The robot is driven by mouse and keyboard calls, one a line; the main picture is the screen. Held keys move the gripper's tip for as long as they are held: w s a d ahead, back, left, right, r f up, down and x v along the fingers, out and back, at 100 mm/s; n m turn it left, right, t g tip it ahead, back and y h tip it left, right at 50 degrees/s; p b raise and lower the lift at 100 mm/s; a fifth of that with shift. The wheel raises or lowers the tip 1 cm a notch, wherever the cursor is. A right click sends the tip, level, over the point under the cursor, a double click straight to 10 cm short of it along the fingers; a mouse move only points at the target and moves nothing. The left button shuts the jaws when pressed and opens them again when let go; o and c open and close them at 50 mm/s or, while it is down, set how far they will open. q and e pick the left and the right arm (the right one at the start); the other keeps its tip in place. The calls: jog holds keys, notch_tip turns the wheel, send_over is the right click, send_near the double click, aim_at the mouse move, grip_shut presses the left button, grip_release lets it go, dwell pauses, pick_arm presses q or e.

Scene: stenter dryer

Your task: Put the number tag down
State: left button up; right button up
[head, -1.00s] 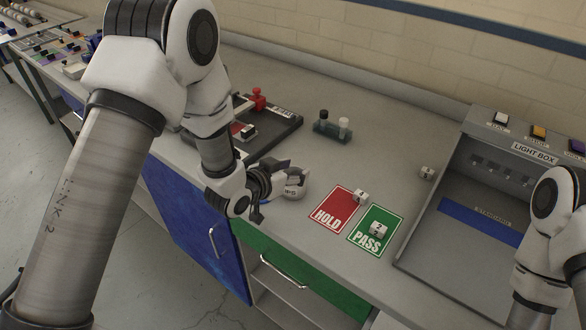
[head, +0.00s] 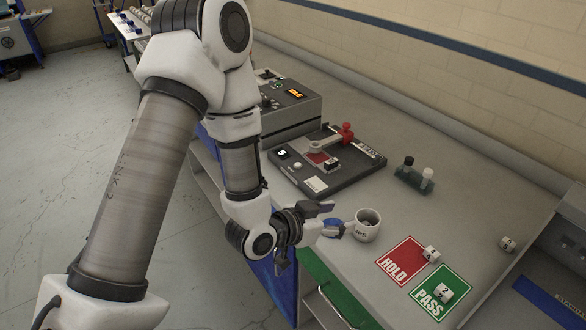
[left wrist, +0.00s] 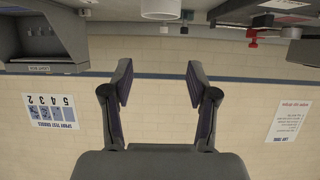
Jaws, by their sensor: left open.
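Small white blocks with dark numbers, apparently the number tags, stand at the right of the bench in the head view. One (head: 432,254) is at the edge of the red HOLD card (head: 397,264). Another (head: 443,292) lies on the green PASS card (head: 456,283). A third (head: 507,244) stands farther right. My left gripper (head: 336,217) is at the bench's front edge, just left of a pale cup (head: 367,226). In the left wrist view, my left gripper (left wrist: 160,82) is open with nothing between its fingers. My right gripper is not in view.
A black board with a red-knobbed lever (head: 346,133) lies behind the gripper. A rack with two bottles (head: 414,180) stands at the back. The light box (head: 560,260) is at the right edge. Bare bench lies between the cup and the rack.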

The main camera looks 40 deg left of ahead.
pick_arm(q)
jog(key=s+a+f+n+g+y, duration=0.1)
jog(key=s+f+g, duration=0.25)
jog(key=f, duration=0.45)
jog(key=s+f+n+g+y, duration=0.1)
jog(key=s+f+g+y, duration=0.15)
jog(key=s+f, duration=0.4)
jog(key=s+a+f+n+g+y, duration=0.1)
jog(key=s+f+g, duration=0.5)
jog(key=s+f, duration=0.6)
jog(key=s+a+n, duration=0.1)
jog(key=s, duration=0.1)
jog(key=shift+s+a+f+g, duration=0.15)
jog(key=shift+s+a+g, duration=0.05)
jog(key=shift+s+g, duration=0.15)
